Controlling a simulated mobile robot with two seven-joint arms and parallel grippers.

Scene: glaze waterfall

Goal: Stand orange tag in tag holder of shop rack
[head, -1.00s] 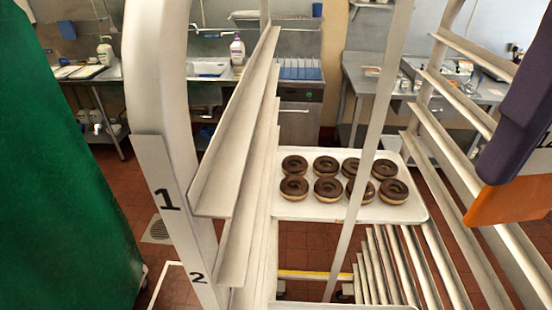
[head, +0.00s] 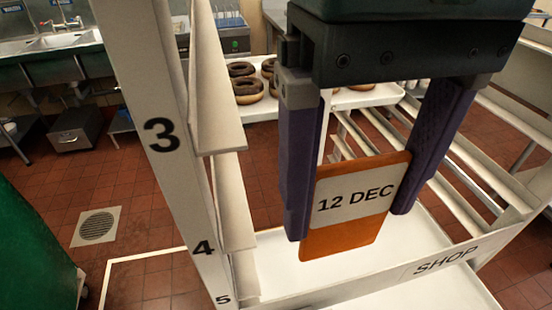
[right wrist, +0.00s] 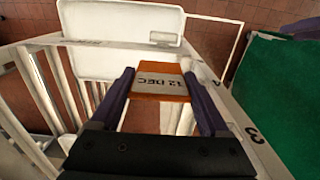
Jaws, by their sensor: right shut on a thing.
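An orange tag (head: 345,240) with a pale "12 DEC" label is held between the two purple fingers of my right gripper (head: 350,212). In the right wrist view the tag (right wrist: 161,96) also sits between the fingertips (right wrist: 161,92). The shop rack (head: 180,150) is a pale metal frame with numbered levels; 3, 4 and 5 show on its left post. A "SHOP" label (head: 440,262) is on a front bar of the rack, below and right of the tag.
A white tray (head: 285,265) lies low in the rack under the tag. Slanted rails line both sides. A green surface (head: 30,250) stands at the left.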

